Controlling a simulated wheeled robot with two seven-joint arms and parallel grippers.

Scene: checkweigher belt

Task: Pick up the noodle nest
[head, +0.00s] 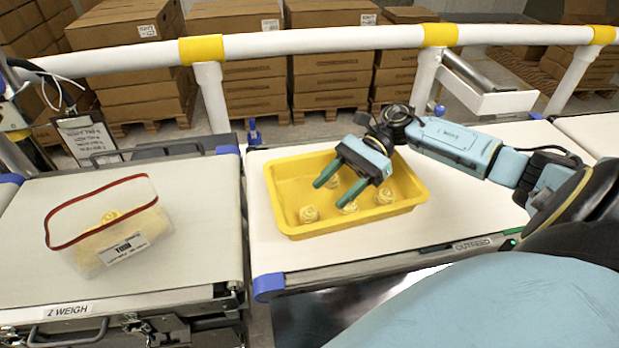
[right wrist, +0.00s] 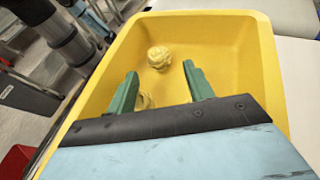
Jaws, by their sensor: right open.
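Several pale yellow noodle nests lie in a yellow tray (head: 411,208). One nest (head: 308,214) is near the front left, another nest (head: 348,206) is close to a fingertip, and a third nest (head: 385,196) is at the right. My right gripper (head: 329,195) is open over the tray, its green fingers pointing down into it. In the right wrist view, a nest (right wrist: 159,57) shows just beyond the fingertips (right wrist: 160,70), and another nest (right wrist: 144,100) is partly hidden behind the gripper body. Nothing is visibly held. My left gripper is not in view.
A clear container (head: 157,222) with a red rim holds noodles on the left weigh belt (head: 210,240). The tray stands on the outfeed belt (head: 470,215). A white rail (head: 330,40) with yellow joints runs behind; stacked cartons (head: 330,75) stand beyond it.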

